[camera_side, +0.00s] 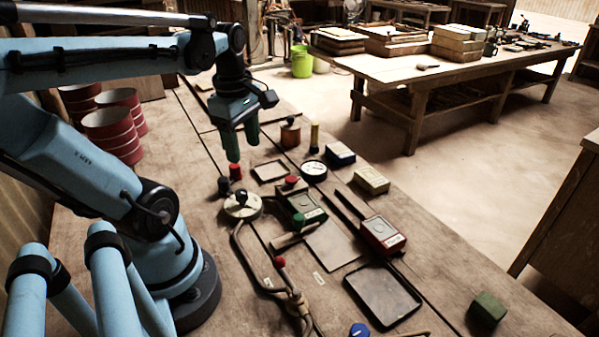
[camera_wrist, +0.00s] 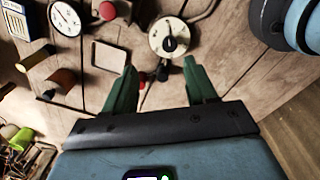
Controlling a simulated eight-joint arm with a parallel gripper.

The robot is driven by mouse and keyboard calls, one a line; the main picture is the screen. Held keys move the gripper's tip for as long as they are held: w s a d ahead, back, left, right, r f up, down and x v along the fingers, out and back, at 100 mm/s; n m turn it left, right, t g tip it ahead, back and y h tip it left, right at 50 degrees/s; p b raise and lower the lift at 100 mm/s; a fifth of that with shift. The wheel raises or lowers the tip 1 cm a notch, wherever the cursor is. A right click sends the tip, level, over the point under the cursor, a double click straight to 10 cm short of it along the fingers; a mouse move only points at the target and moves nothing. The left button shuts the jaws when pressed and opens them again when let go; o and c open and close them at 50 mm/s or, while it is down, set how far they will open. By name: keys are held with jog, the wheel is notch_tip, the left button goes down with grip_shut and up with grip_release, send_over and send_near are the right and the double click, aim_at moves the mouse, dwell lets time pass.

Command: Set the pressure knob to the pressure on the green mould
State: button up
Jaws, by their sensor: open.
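The pressure knob is a black handle on a round cream dial (camera_side: 243,207); in the wrist view the dial (camera_wrist: 169,37) shows beyond my fingertips. My gripper (camera_side: 243,142) is open and empty, above the bench and behind the dial in the side view; its green fingers (camera_wrist: 160,85) are spread apart. A dark green mould (camera_side: 305,208) with a pale label sits right of the dial; its figures are too small to read. A round white gauge (camera_side: 314,170) stands behind it and also shows in the wrist view (camera_wrist: 66,18).
A red mould (camera_side: 383,235), a cream box (camera_side: 371,180) and a dark teal box (camera_side: 341,154) lie to the right. A bent pipe (camera_side: 250,258) with a red ball runs in front of the dial. An empty dark tray (camera_side: 383,294) lies at the front. Red-banded cans (camera_side: 112,132) stand left.

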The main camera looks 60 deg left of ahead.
aim_at(241, 192)
jog(key=shift+s+a+f+n+g, duration=0.2)
jog(key=shift+f+n, duration=0.25)
jog(key=shift+f, duration=1.5)
jog(key=shift+s+a+f+n, duration=0.1)
jog(key=shift+s+f+n, duration=0.3)
jog(key=shift+f, duration=1.5)
jog(key=shift+s+a+f+n+g, duration=0.15)
jog(key=shift+f+n, duration=0.4)
jog(key=shift+f, duration=1.4)
grip_shut()
